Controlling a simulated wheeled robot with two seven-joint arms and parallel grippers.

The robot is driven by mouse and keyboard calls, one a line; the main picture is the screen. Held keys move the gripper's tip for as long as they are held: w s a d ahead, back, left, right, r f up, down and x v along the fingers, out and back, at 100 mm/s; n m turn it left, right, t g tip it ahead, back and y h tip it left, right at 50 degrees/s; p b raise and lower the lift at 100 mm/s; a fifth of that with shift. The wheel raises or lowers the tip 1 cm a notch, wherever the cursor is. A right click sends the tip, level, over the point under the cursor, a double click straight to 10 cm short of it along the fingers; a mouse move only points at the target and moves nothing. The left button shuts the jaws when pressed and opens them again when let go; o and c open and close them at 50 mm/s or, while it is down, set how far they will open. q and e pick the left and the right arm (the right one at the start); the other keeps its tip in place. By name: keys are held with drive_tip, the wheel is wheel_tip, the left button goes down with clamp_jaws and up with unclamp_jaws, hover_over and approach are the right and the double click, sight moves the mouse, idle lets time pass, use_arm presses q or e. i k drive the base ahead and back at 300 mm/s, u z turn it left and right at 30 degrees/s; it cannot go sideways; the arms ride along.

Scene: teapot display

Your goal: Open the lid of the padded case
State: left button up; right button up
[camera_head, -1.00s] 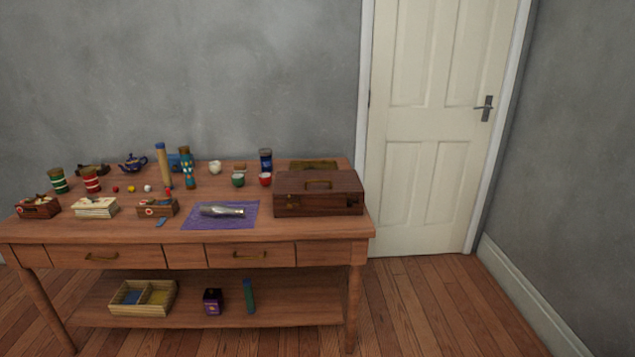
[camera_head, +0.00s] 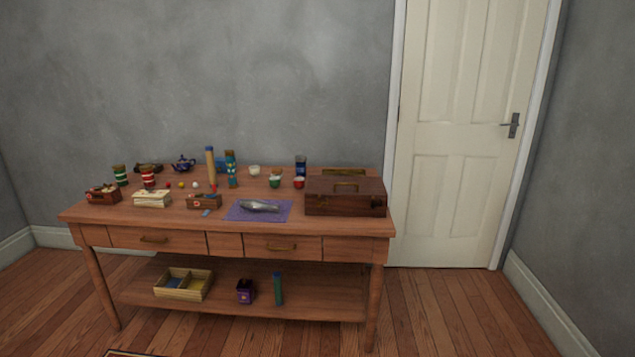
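A dark brown case (camera_head: 345,202) with a handle on its closed lid stands at the right end of the wooden table (camera_head: 150,221). It is the likeliest padded case, but its inside is hidden, so I cannot tell whether it is padded. Neither of my grippers shows in the head view.
A purple cloth (camera_head: 234,213) with a silvery object (camera_head: 260,206) lies left of the case. Small boxes, cups and a blue teapot (camera_head: 183,163) crowd the table's left and middle. A divided tray (camera_head: 183,292) sits on the lower shelf. Floor in front is mostly clear.

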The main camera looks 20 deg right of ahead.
sight(372, 188)
drive_tip(key=u, duration=0.25)
drive_tip(key=i, duration=1.2)
drive_tip(key=z, duration=0.3)
